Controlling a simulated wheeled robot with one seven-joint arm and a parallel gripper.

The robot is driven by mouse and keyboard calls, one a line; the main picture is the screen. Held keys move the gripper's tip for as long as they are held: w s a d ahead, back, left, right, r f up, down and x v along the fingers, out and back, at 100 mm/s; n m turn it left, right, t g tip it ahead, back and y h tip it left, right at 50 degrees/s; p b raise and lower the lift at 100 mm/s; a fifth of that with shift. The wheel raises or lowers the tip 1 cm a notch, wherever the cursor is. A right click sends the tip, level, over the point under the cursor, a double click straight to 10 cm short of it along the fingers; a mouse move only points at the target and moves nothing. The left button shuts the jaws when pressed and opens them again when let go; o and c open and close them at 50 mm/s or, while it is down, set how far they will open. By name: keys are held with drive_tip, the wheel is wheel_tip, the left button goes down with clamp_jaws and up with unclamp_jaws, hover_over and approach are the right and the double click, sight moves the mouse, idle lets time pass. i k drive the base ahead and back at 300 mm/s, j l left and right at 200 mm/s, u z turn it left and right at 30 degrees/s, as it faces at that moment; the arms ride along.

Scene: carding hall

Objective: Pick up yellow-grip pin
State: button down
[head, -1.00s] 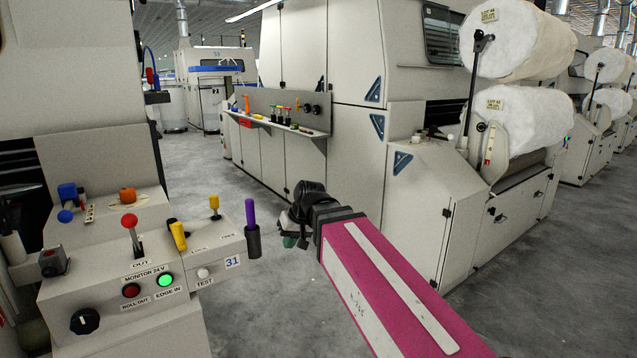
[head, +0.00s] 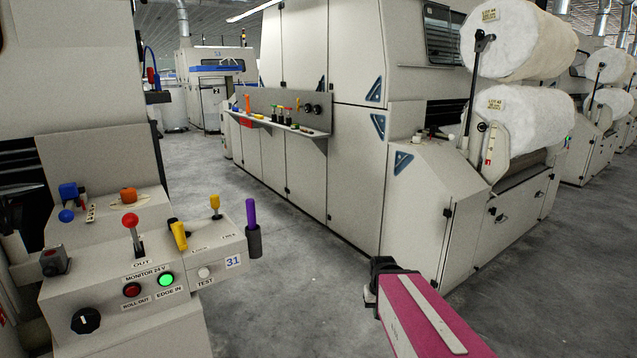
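Two yellow-grip items stand on the cream control console (head: 120,290) at the left. One yellow grip (head: 179,236) is thick and tilted, with a dark piece beside it. The other yellow grip (head: 214,202) is upright on a thin stem, near the console's right end. I cannot tell which of them is the pin. My gripper (head: 384,268) is at the lower middle right, over the floor, well to the right of the console and apart from both. Only its black body shows at the end of my magenta arm. Its fingers are hidden, so its opening does not show.
A purple-grip pin (head: 251,214) stands in a dark holder (head: 254,241) at the console's right end. A red-ball lever (head: 130,221) rises left of the yellow grips. Tools lie on a wall shelf (head: 290,128) behind. Grey floor (head: 290,290) is clear between console and machines.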

sight(214, 198)
drive_tip(key=u, duration=1.35)
drive_tip(key=k+l, duration=0.15)
